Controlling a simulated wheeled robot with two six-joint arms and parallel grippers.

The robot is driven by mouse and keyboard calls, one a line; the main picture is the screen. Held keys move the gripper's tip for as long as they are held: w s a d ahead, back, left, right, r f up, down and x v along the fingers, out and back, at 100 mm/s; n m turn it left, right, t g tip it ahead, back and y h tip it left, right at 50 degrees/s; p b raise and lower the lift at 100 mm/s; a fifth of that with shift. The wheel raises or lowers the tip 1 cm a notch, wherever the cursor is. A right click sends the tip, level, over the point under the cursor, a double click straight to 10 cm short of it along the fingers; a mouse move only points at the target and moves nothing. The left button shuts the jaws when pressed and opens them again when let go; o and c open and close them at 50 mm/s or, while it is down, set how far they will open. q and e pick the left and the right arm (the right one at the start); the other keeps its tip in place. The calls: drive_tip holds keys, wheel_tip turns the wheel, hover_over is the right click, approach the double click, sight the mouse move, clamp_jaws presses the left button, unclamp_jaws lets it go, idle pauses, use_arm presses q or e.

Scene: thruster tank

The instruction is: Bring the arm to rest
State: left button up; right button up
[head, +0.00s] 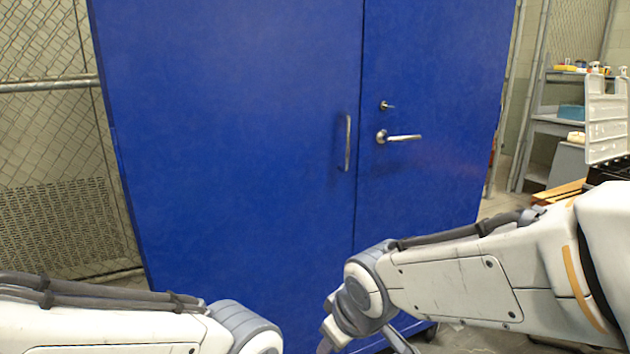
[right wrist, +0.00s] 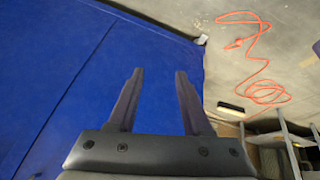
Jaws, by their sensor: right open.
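My right gripper (right wrist: 157,85) is open in the right wrist view, its two dark fingers apart with nothing between them. Behind the fingers is the blue cabinet (right wrist: 60,80). In the head view my right arm comes in from the right and bends down in front of the cabinet's lower right part; its gripper is not clear there. My left arm lies along the bottom left edge of the head view, and its gripper is out of the frame.
The tall blue cabinet (head: 240,120) fills the middle, both doors shut, with a bar handle (head: 347,143) and a lever handle (head: 398,137). Chain-link fence (head: 40,45) stands at left, shelving (head: 550,125) at right. An orange cord (right wrist: 262,92) lies on the floor.

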drive_tip(key=s+d+f+g, duration=0.1)
drive_tip(key=s+f+g, duration=0.1)
drive_tip(key=s, duration=0.6)
drive_tip(key=s+f+g, duration=0.2)
drive_tip(key=s+g, duration=0.1)
drive_tip(key=s, duration=0.6)
wheel_tip(320, 180, up, 26)
drive_tip(key=m+p, duration=0.1)
drive_tip(key=p, duration=2.4)
drive_tip(key=shift+w+d+h+p, duration=0.2)
drive_tip(key=shift+h+p, duration=0.15)
drive_tip(key=shift+h, duration=0.05)
drive_tip(key=shift+f, duration=0.1)
